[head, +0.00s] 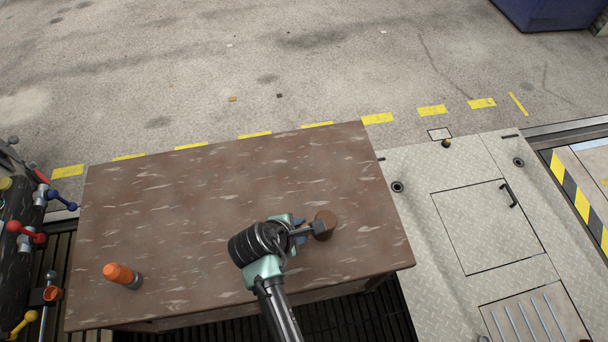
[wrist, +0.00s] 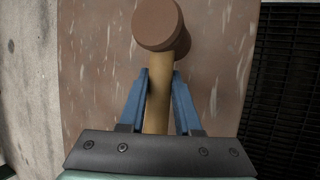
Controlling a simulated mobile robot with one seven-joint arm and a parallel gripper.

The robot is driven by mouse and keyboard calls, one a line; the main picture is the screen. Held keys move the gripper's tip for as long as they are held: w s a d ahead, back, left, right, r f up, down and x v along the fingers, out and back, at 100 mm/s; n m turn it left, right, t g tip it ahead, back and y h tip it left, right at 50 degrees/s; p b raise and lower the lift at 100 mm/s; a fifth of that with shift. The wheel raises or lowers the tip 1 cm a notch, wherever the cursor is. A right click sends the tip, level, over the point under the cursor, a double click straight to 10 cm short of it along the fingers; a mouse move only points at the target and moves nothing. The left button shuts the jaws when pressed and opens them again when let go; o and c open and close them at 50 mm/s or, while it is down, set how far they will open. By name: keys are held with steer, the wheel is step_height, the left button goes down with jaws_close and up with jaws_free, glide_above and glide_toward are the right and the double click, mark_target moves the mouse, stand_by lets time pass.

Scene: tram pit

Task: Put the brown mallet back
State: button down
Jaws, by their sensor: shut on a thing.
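The brown mallet (wrist: 158,25) has a brown cylindrical head and a tan handle in the wrist view. In the head view its head (head: 325,221) shows over the right part of the table. My gripper (wrist: 160,85) is shut on the mallet's handle, with a blue finger on each side of it. In the head view my gripper (head: 300,231) is above the brown table (head: 200,200). A shadow beside the head shows in the wrist view. The lower end of the handle is hidden by my gripper, and I cannot tell how high the mallet is.
An orange-topped object (head: 120,275) is at the table's left front. A dark rack (head: 18,235) with red, blue and yellow knobbed levers stands left of the table. A metal plate floor (head: 430,210) with a hatch lies to the right. The table's middle is clear.

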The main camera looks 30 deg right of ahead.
step_height(320, 180, down, 4)
steer(key=shift+f, duration=0.35)
steer(key=c, duration=0.6)
jaws_free()
steer(key=shift+f+b, duration=0.15)
steer(key=shift+b, duration=0.25)
steer(key=shift+f+b, duration=0.25)
steer(key=shift+b, duration=0.15)
steer(key=p+v, duration=0.3)
steer(key=v, duration=1)
steer(key=shift+w+a, duration=0.3)
steer(key=shift+a, duration=0.05)
steer(key=shift+r, duration=0.1)
